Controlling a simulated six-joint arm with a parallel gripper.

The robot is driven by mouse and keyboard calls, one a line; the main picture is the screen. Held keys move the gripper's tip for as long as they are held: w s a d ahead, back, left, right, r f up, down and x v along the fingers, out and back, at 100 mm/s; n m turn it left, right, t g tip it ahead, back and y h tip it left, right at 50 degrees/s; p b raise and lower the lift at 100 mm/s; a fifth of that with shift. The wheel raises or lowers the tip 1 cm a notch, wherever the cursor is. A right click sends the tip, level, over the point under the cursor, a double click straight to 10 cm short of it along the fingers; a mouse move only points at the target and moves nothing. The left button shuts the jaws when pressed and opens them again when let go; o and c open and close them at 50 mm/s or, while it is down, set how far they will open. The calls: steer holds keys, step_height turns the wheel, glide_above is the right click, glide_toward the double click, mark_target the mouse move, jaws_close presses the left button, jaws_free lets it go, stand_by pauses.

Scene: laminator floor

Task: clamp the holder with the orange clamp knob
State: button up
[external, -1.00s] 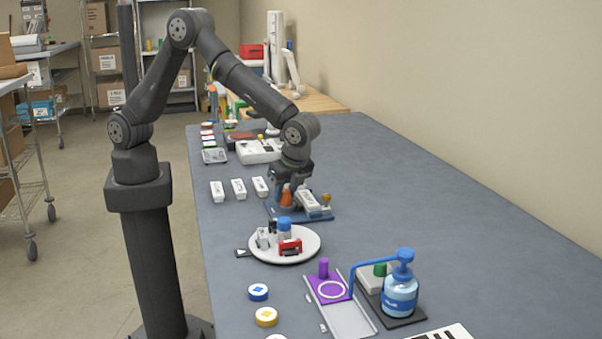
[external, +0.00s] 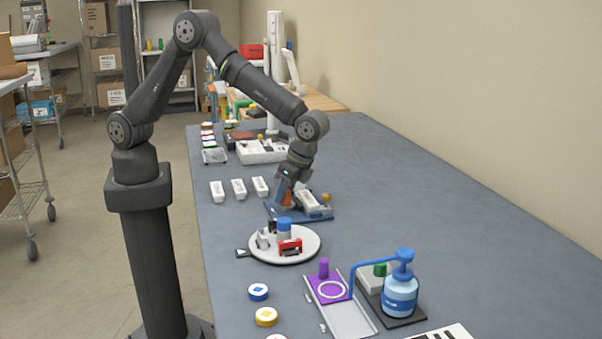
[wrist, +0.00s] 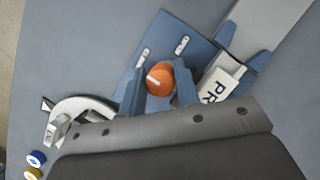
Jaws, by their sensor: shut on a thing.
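The orange clamp knob (wrist: 160,78) stands on the blue base plate (wrist: 150,35), between the two blue fingers of my gripper (wrist: 158,92) in the wrist view. My gripper is shut on the knob; it also shows in the external view (external: 285,196), tilted over the plate. The holder, a white block marked "PR" (wrist: 216,86), sits on the plate to the right of the knob. The holder's lower end is hidden behind my gripper in the wrist view.
A round white plate (external: 262,256) with small parts stands in front of the base plate. Several white blocks (external: 238,189) lie to the left. A blue pump bottle (external: 400,292) and a purple-ended tray (external: 350,320) are nearer. The table's right side is clear.

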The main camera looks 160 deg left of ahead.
steer(key=o, duration=1)
steer(key=shift+c, duration=0.2)
steer(key=v, duration=1.7)
steer(key=shift+w+r, duration=0.15)
steer(key=shift+w, duration=0.05)
steer(key=x, duration=1.7)
steer(key=shift+s+f, duration=0.2)
steer(key=shift+r, duration=0.1)
